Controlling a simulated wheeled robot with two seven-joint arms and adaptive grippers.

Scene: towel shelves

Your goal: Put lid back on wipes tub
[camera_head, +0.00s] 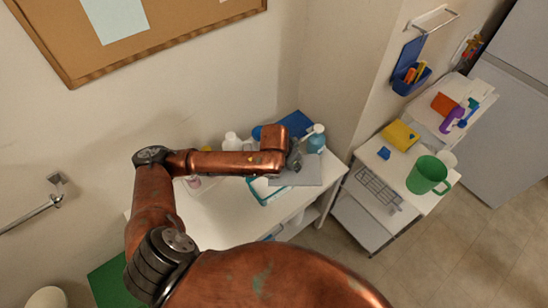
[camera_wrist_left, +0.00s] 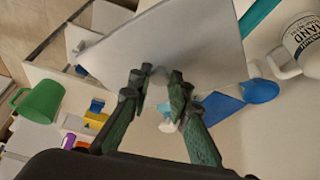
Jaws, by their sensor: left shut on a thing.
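My left gripper (camera_head: 293,160) is over the right part of the white table. It is shut on a flat, pale grey sheet-like thing (camera_head: 305,172), which also fills the upper middle of the left wrist view (camera_wrist_left: 165,45). My gripper's fingertips (camera_wrist_left: 155,78) are at its edge. I cannot tell whether this is a lid or a cloth. A white, teal-edged thing (camera_head: 264,192) lies partly under it, and a teal strip (camera_wrist_left: 262,14) shows in the wrist view. I cannot pick out the wipes tub for certain. My right gripper is not in view.
A blue pump bottle (camera_head: 317,140) and a blue flat thing (camera_head: 296,122) stand at the table's back right. A white bottle (camera_head: 232,142) is behind my arm. A cart to the right bears a green mug (camera_head: 427,175) and a yellow thing (camera_head: 400,136). The front left tabletop looks clear.

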